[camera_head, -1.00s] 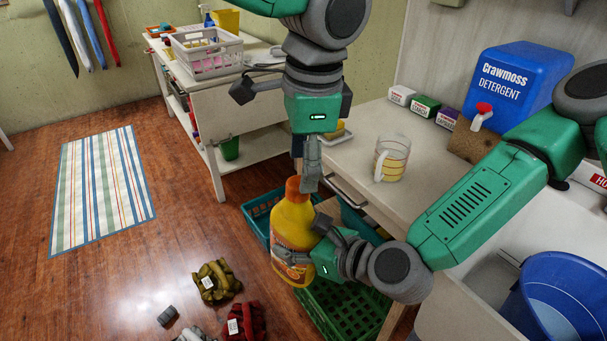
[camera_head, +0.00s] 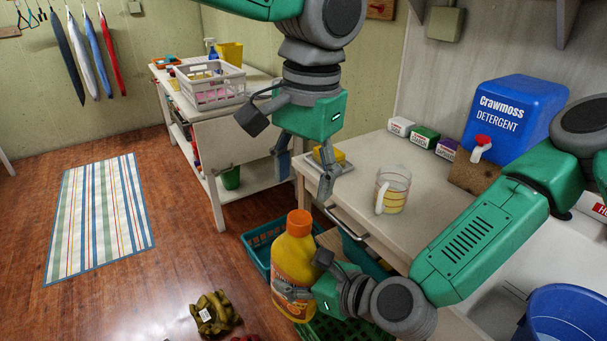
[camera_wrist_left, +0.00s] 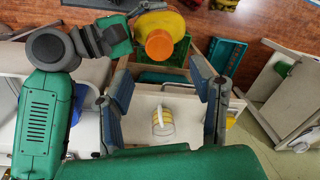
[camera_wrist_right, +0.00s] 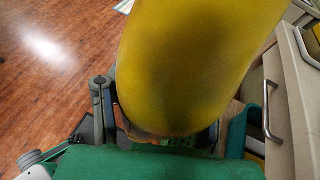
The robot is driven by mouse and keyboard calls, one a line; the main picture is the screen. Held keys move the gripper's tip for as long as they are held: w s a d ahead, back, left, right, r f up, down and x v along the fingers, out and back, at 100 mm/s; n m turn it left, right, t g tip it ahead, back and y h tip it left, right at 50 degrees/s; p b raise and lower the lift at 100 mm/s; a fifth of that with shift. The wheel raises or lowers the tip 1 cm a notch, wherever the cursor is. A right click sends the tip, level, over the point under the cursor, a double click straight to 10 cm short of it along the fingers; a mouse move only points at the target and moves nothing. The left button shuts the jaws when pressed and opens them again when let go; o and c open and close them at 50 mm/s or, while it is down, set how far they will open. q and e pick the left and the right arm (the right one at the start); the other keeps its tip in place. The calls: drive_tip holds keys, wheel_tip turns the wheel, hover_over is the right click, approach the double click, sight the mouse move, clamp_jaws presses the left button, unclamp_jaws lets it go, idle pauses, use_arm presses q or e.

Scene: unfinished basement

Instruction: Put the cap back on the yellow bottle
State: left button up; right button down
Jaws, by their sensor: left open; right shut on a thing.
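The yellow bottle (camera_head: 293,268) is held upright by my right gripper (camera_head: 302,288), which is shut around its lower part. The orange cap (camera_head: 299,222) sits on top of the bottle's neck; whether it is screwed tight cannot be told. My left gripper (camera_head: 306,172) is open and empty, above the cap and apart from it. In the left wrist view, the cap (camera_wrist_left: 159,44) and bottle (camera_wrist_left: 170,24) show beyond the open fingers. In the right wrist view, the yellow bottle (camera_wrist_right: 195,60) fills the space between the fingers, hiding its cap.
A counter (camera_head: 365,170) to the right bears a glass mug (camera_head: 393,190), small boxes and a blue detergent jug (camera_head: 510,115). A teal basket (camera_head: 258,250) and a green crate (camera_head: 345,330) lie below the bottle. A white basket (camera_head: 210,88) stands on the far table. Open floor lies left.

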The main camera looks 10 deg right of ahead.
sight(300, 217)
use_arm(q)
drive_tip(key=shift+f, duration=0.1)
drive_tip(key=shift+w+a+f, duration=0.1)
drive_tip(key=shift+a+f, duration=0.05)
drive_tip(key=shift+f, duration=1.8)
drive_tip(key=shift+w+a+f, duration=0.1)
drive_tip(key=shift+f, duration=1.85)
clamp_jaws()
drive_tip(key=shift+o, duration=0.8)
unclamp_jaws()
